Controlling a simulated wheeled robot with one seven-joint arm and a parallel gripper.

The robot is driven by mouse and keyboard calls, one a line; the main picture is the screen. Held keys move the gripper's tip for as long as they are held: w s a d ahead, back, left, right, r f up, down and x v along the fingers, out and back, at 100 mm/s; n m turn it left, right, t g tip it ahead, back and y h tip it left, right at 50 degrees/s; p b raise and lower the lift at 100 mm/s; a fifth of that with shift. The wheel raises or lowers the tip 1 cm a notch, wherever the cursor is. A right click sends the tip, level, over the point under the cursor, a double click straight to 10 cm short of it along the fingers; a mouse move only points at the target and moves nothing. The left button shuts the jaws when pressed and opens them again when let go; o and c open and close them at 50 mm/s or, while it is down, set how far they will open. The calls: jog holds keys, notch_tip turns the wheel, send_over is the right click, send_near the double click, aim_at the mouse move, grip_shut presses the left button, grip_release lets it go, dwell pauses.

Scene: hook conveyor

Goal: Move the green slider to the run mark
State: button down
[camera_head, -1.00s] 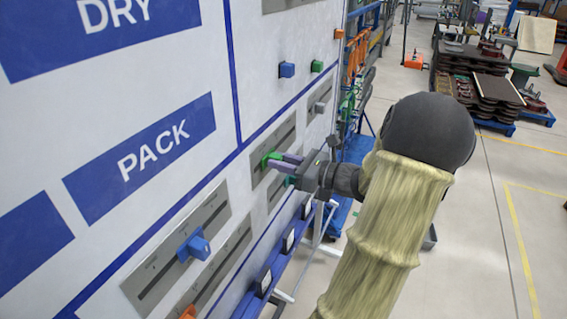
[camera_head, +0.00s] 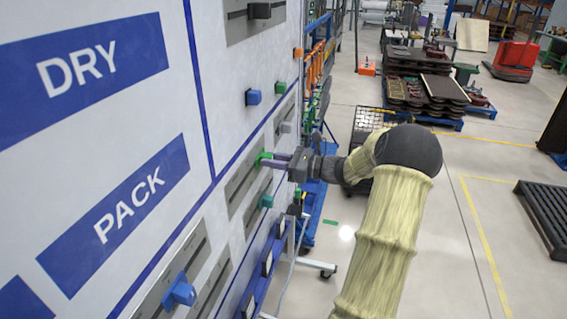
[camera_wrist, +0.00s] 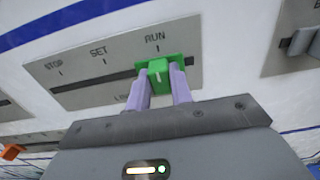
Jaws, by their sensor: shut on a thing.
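The green slider (camera_wrist: 159,73) sits on a grey slot plate (camera_wrist: 88,73) marked STOP, SET and RUN in the wrist view. The slider is at the right end of the slot, just below the RUN mark (camera_wrist: 156,38). My gripper (camera_wrist: 160,88) has its two purple fingers closed on either side of the slider. In the head view my gripper (camera_head: 268,160) reaches the panel from the right, and a bit of the green slider (camera_head: 261,158) shows at its fingertips.
A blue slider (camera_head: 180,291) and a teal slider (camera_head: 266,201) stand out from the panel in the head view. A blue knob (camera_head: 253,97) and a green knob (camera_head: 281,88) are above. In the wrist view a grey slider (camera_wrist: 300,42) is on a neighbouring plate at right.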

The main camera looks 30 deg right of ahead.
jog(key=shift+w+d+r, duration=0.1)
jog(key=shift+w+d, duration=0.05)
jog(key=shift+d, duration=0.15)
jog(key=c, duration=1.5)
grip_release()
jog(key=shift+o, duration=1.3)
jog(key=shift+w+d, duration=0.1)
